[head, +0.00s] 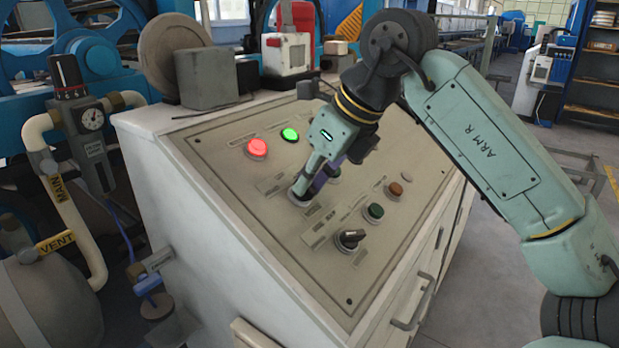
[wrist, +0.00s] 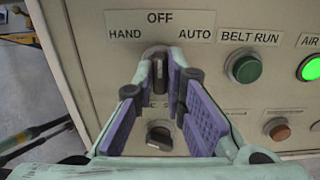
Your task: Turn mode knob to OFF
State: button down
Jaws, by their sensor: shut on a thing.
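The mode knob (wrist: 159,82) shows in the wrist view under the label HAND, OFF, AUTO (wrist: 160,25). Its dark handle looks about upright, in line with OFF, though the fingertips cover its sides. My gripper (wrist: 160,75) has its fingers on both sides of the handle and is shut on it. In the head view my gripper (head: 305,188) reaches down to the sloped control panel (head: 215,165), and its fingers mostly hide the knob there.
A second black knob (head: 350,238) sits nearer on the panel, close to a dark green button (head: 375,211) and a brown button (head: 397,187). A lit red button (head: 257,147) and a lit green button (head: 290,134) are farther up.

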jog(key=c, duration=1.6)
grip_release()
jog(key=shift+c, duration=0.2)
jog(key=v, duration=1.2)
jog(key=shift+s+d, duration=0.1)
jog(key=shift+d, duration=0.05)
